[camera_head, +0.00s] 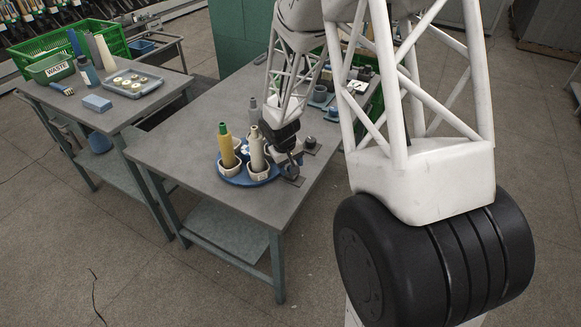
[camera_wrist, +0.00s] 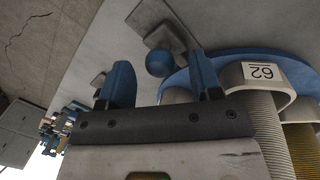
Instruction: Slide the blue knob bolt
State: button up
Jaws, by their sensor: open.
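The blue knob (camera_wrist: 159,62) of the bolt shows in the wrist view as a round ball beside a grey metal plate (camera_wrist: 165,36) on the table. My gripper (camera_wrist: 161,72) is open, its two blue-padded fingers apart, one on each side of the knob in the picture. I cannot tell whether either finger touches it. In the head view my gripper (camera_head: 292,156) is low over the table, at the right side of the blue round tray (camera_head: 233,180). A metal plate (camera_head: 292,174) lies just in front of it; the knob is not clear there.
The tray holds white cups with a yellow cone (camera_head: 226,146) and a pale cone (camera_head: 256,150), close to my gripper. A cup marked 62 (camera_wrist: 264,74) is near the right finger. Another plate with a dark knob (camera_head: 310,141) is behind. The table's front left (camera_head: 190,135) is clear.

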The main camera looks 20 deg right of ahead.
jog(key=shift+d+f, duration=0.1)
jog(key=shift+f, duration=0.5)
grip_shut()
